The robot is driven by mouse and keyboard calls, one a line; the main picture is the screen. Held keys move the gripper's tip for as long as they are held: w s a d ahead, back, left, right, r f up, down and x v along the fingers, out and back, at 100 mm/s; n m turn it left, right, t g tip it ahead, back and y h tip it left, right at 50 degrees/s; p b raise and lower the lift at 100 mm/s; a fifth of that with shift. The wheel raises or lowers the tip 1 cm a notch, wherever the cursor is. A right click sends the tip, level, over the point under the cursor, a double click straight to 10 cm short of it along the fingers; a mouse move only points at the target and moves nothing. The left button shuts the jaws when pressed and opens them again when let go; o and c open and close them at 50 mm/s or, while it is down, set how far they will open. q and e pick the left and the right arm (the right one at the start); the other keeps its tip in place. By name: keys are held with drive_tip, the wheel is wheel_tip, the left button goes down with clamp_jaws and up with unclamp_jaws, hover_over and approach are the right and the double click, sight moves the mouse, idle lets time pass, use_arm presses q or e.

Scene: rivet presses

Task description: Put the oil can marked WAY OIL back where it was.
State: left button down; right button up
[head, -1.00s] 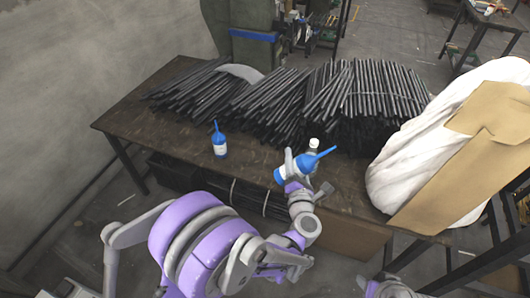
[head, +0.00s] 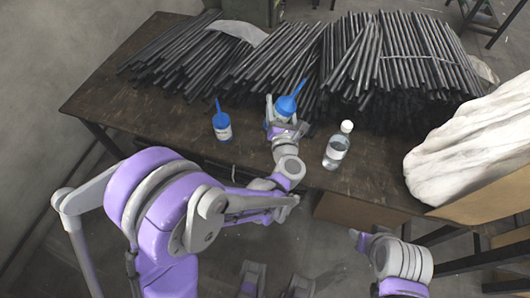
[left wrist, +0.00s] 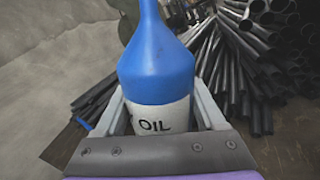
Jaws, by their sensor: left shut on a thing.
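My left gripper (head: 281,119) is shut around the lower body of a blue oil can (head: 287,104) with a thin spout. In the head view its spout leans up and to the right. In the left wrist view the can (left wrist: 156,62) stands between the fingers, and its white label reads "OIL"; any word above is not visible. I cannot tell whether its base touches the table. A second blue oil can (head: 222,128) stands upright on the table to the left; its label is too small to read. My right arm shows at the lower right; its jaw state is unclear.
The dark table (head: 95,92) carries bundles of black rods (head: 350,62) along its back. A clear bottle with a white cap (head: 337,150) stands right of my left gripper. A white sack (head: 465,150) fills the right end. The table's left end is bare.

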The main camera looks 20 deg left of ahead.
use_arm(q)
drive_tip(key=a+f+n+b, duration=0.1)
drive_tip(key=f+b, duration=0.1)
drive_tip(key=f, duration=0.3)
drive_tip(key=a+f+n+b, duration=0.2)
drive_tip(key=f+b, duration=0.1)
drive_tip(key=f, duration=0.1)
drive_tip(key=a+f+n+b, duration=0.1)
drive_tip(key=f+b, duration=0.2)
drive_tip(key=f, duration=0.2)
drive_tip(key=shift+w+a+f+n+y, duration=0.25)
drive_tip(key=shift+w+f+n+y, duration=0.05)
drive_tip(key=shift+n, duration=0.1)
use_arm(e)
wheel_tip(320, 180, down, 12)
drive_tip(key=shift+w+a+r, duration=0.15)
drive_tip(key=shift+w+r, duration=0.05)
drive_tip(key=shift+r, duration=0.05)
use_arm(q)
drive_tip(key=shift+b, duration=0.35)
drive_tip(key=shift+c, duration=2.1)
unclamp_jaws()
drive_tip(key=shift+f, duration=0.2)
drive_tip(key=o, duration=0.4)
use_arm(e)
drive_tip(key=shift+f, duration=0.15)
use_arm(q)
drive_tip(key=shift+r, duration=0.15)
